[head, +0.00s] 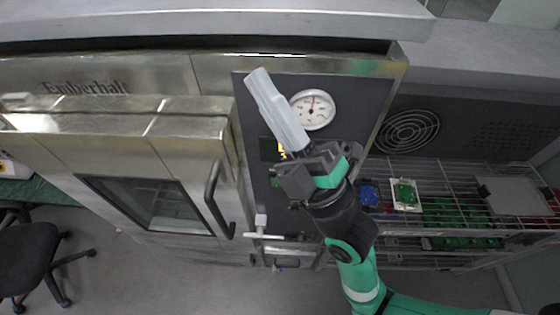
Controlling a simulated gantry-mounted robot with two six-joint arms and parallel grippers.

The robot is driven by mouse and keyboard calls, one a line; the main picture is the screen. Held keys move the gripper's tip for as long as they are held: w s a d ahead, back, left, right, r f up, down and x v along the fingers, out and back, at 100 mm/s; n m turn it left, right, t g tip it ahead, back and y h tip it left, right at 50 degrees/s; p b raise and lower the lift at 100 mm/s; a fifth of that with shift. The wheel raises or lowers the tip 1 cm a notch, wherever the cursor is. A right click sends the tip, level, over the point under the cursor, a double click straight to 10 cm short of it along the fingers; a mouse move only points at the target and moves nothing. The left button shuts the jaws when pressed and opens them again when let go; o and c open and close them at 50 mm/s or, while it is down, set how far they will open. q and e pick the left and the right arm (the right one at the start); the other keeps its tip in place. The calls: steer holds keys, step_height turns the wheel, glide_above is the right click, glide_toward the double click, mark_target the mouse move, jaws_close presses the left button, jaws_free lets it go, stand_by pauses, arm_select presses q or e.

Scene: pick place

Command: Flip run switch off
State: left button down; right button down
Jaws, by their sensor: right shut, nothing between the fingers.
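The dark control panel (350,88) of a steel oven carries a round white dial gauge (312,109). A small display with yellow marks (270,149) is partly covered by my right gripper (259,77). A small green spot (275,182) shows below the display. I cannot make out which part is the run switch; it may be hidden behind my gripper or arm. My right gripper is shut and empty. Its long pale grey fingers point up and left across the panel, just left of the gauge. I cannot tell whether they touch it. My left gripper is not in view.
The oven door (150,200) with its bar handle (214,200) is left of the panel. A pale pipe fitting (261,228) sticks out low on the panel. A wire rack (470,172) with green and blue parts is at right. A dark chair (30,255) is at lower left.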

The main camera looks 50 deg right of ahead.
steer(key=s+d+f+g+h+b, duration=0.1)
steer(key=s+f+g+b, duration=0.1)
steer(key=f, duration=1.1)
steer(key=s+d+f+g+h+b, duration=0.1)
steer(key=s+f+g+b, duration=0.1)
steer(key=f, duration=1)
steer(key=s+d+f+g+h+b, duration=0.1)
steer(key=s+d+f+g+b, duration=0.1)
steer(key=f, duration=1.1)
steer(key=s+g+b, duration=0.1)
steer(key=s+g, duration=0.1)
steer(key=shift+f+n+g, duration=0.3)
steer(key=shift+f+n, duration=0.05)
steer(key=shift+n, duration=0.05)
steer(key=p, duration=0.3)
glide_toward(272, 181)
steer(key=w+a, duration=0.2)
steer(key=a, duration=0.1)
steer(key=shift+w+d+r+b, duration=0.15)
steer(key=shift+w+d+b, duration=0.65)
steer(key=shift+w+d, duration=1.05)
